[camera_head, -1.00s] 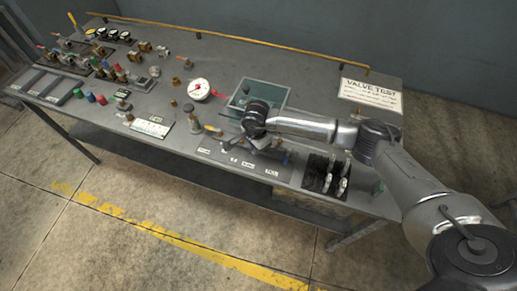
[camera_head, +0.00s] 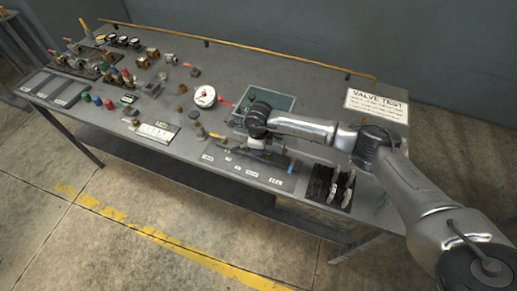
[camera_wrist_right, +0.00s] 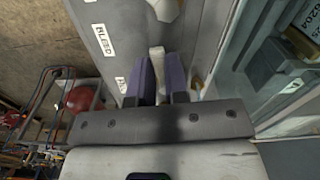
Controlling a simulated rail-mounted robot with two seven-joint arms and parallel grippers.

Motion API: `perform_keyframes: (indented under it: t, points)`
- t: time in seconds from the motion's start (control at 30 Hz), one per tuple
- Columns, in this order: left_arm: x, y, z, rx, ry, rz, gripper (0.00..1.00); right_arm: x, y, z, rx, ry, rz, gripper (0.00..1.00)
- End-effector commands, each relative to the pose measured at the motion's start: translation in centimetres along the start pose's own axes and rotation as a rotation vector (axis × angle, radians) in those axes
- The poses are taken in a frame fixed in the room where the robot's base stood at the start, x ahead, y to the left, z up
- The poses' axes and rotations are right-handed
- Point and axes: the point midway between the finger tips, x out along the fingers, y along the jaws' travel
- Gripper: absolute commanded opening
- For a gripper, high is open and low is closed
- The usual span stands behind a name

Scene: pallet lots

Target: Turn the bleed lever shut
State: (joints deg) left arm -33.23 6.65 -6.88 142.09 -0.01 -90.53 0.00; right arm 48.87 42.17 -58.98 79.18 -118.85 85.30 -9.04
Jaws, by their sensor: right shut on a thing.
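My right gripper (camera_wrist_right: 159,64) is shut on a pale, narrow lever (camera_wrist_right: 157,54), whose end shows between its two dark fingers in the right wrist view. A white label reading BLEED (camera_wrist_right: 103,41) is on the bench panel beside it. In the head view my right wrist (camera_head: 257,119) is low over the front part of the bench, just behind a row of white labels. It hides the lever and most of the fingers there. My left gripper is not in view.
A clear-walled tank (camera_head: 272,98) stands close behind my right wrist. A white round gauge (camera_head: 205,96) is to its left, and black holders with pale handles (camera_head: 343,188) are to its right. A VALVE TEST sign (camera_head: 376,104) is at the back right. Fittings crowd the bench's left.

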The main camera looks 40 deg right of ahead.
Motion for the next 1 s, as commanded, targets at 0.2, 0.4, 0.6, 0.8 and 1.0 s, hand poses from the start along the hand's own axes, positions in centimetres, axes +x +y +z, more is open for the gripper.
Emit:
perform_keyframes:
  t: [0.2,0.4,0.6,0.8,1.0]
  points:
    - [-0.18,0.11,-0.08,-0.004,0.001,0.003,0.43,-0.13,-0.4,0.03,0.104,-0.001,0.0,0.0]
    - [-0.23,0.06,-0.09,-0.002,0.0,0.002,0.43,-0.11,-0.6,-0.01,0.156,-0.001,0.001,0.0]
    - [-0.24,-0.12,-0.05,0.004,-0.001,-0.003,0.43,-0.11,-0.66,-0.02,0.174,-0.002,0.001,0.0]
    - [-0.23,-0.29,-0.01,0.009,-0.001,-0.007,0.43,-0.11,-0.68,-0.02,0.177,-0.002,0.001,0.0]
    - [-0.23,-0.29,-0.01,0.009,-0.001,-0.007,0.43,-0.1,-0.68,-0.03,0.177,-0.002,0.001,0.19]
